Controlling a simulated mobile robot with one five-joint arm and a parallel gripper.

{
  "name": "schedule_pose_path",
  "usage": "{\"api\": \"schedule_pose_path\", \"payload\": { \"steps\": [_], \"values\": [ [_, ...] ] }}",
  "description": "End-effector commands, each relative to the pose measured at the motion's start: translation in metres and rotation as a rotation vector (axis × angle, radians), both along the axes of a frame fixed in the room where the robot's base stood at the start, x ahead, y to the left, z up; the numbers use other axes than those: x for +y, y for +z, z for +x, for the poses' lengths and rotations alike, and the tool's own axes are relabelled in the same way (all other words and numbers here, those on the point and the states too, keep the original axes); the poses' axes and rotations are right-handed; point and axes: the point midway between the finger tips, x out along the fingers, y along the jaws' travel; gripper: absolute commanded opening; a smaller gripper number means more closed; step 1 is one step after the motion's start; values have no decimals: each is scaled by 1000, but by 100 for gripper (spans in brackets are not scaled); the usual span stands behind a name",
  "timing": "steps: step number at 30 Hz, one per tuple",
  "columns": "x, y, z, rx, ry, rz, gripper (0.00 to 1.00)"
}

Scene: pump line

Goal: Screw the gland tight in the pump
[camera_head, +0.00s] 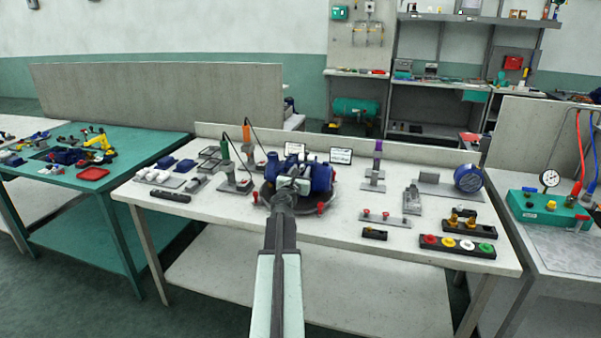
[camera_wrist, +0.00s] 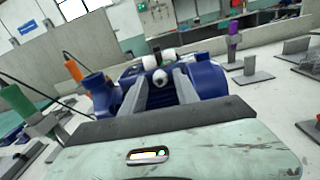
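The blue pump (camera_head: 321,177) stands on a dark round base (camera_head: 330,202) in the middle of the bench, and it fills the middle of the wrist view (camera_wrist: 212,82). My gripper (camera_head: 294,180) is at the near side of the pump. In the wrist view its two grey fingers (camera_wrist: 160,78) stand apart. A small pale round part (camera_wrist: 160,75) shows between the fingertips, with a gap on each side. I cannot tell for sure whether it is the gland. My gripper hides part of the pump in the head view.
Red knobs (camera_head: 320,208) stand at the base's near edge. Upright orange (camera_head: 246,134) and green (camera_head: 225,150) tool handles are left of the pump, with cables. A purple-topped post (camera_head: 378,147) is to the right. A black strip with coloured buttons (camera_head: 457,245) lies front right.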

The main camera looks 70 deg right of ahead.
Motion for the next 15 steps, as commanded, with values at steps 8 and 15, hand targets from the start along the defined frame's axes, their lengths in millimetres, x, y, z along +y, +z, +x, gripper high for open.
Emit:
{"api": "schedule_pose_path", "payload": {
  "steps": [8,15],
  "values": [
    [0,0,0,282,0,-30,37],
    [0,0,0,301,0,-32,37]
  ]
}}
